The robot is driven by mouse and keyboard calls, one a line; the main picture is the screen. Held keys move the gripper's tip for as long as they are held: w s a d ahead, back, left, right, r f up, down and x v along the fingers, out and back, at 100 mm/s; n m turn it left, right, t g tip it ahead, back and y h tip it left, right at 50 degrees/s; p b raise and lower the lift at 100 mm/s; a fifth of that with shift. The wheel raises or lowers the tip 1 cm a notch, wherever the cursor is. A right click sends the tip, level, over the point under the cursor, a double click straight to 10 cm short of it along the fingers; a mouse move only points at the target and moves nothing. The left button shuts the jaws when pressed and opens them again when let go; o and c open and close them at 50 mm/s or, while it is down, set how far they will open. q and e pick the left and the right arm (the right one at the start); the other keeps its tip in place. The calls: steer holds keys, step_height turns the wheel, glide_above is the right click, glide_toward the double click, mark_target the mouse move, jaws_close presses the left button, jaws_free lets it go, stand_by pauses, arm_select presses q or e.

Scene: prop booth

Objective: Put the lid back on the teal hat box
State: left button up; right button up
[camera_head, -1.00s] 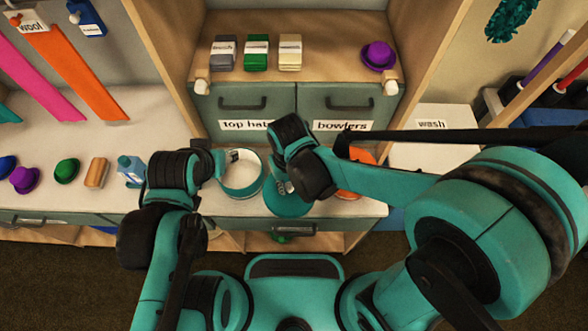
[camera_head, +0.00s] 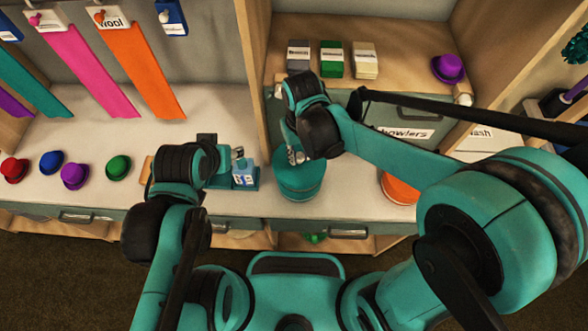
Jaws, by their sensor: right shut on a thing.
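My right gripper (camera_head: 293,153) is shut on the teal lid (camera_head: 304,172), gripping it from above. The round lid is over the teal hat box (camera_head: 298,195) on the counter, and the box's pale inside is hidden. I cannot tell whether the lid is fully seated or slightly raised. My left gripper (camera_head: 232,168) is left of the box, by a small blue labelled item (camera_head: 245,174). Its fingers are partly hidden, so I cannot tell whether it is open or touching that item.
An orange round box (camera_head: 400,190) stands to the right, partly behind my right arm. Several small hats, including a green one (camera_head: 118,167), line the counter (camera_head: 75,125) at left. A wooden divider (camera_head: 256,80) rises behind the hat box. A shelf (camera_head: 400,78) holds a purple bowler (camera_head: 448,68).

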mark_target(300, 164)
steer(key=shift+w, duration=0.2)
steer(key=shift+d+f+b, duration=0.2)
steer(key=shift+f+b, duration=0.15)
steer(key=shift+f, duration=0.3)
steer(key=shift+f+b, duration=2.25)
steer(key=shift+f, duration=0.25)
steer(key=shift+f, duration=0.15)
steer(key=o, duration=1.6)
